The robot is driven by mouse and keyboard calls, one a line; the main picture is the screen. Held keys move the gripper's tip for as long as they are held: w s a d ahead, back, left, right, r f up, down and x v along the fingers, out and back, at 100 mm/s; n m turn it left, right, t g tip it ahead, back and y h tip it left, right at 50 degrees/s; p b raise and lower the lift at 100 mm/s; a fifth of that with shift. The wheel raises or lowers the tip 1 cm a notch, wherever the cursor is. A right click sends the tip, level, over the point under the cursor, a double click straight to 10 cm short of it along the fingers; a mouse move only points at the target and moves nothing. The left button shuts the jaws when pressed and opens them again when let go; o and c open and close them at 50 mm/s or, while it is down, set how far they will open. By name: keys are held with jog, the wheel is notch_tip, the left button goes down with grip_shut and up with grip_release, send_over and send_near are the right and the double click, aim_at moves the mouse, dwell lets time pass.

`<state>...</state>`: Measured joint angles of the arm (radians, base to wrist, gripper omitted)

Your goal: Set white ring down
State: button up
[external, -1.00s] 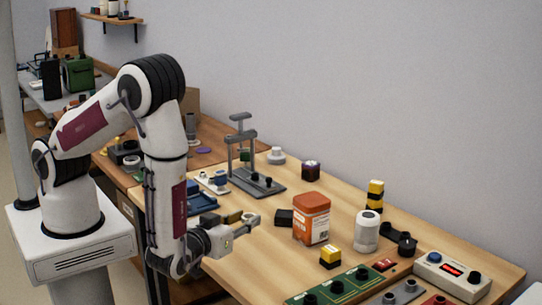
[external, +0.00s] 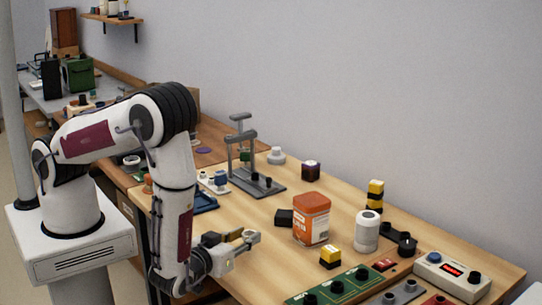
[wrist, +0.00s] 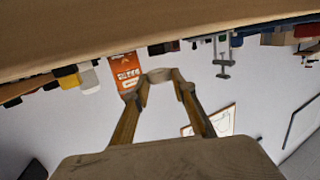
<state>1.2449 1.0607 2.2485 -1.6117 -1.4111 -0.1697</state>
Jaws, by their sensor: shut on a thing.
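My gripper (external: 246,238) is low over the near left part of the wooden workbench (external: 290,262), its fingers pointing to the right. In the wrist view, which is upside down, the two fingers of my gripper (wrist: 160,84) are shut on the white ring (wrist: 158,74), a pale band between the fingertips. In the external view the ring is too small to make out clearly at the fingertips. I cannot tell how high it is above the bench.
An orange canister (external: 311,219) stands right of my gripper, with a black block (external: 284,217) beside it. A yellow-black block (external: 330,257) and a white jar (external: 366,231) stand farther right. A grey press stand (external: 257,181) is behind. Bench surface near my gripper is clear.

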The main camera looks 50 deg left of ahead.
aim_at(244, 257)
jog(key=shift+f, duration=1.8)
jog(key=shift+f, duration=0.15)
jog(key=o, duration=0.7)
jog(key=shift+s, duration=0.15)
jog(key=shift+d+r+v, duration=0.1)
jog(key=shift+r+v, duration=0.05)
jog(key=shift+v, duration=1.1)
jog(key=shift+d+r+v, duration=0.1)
jog(key=shift+r+v, duration=0.05)
jog(key=shift+v, duration=2.25)
jog(key=shift+d, duration=0.1)
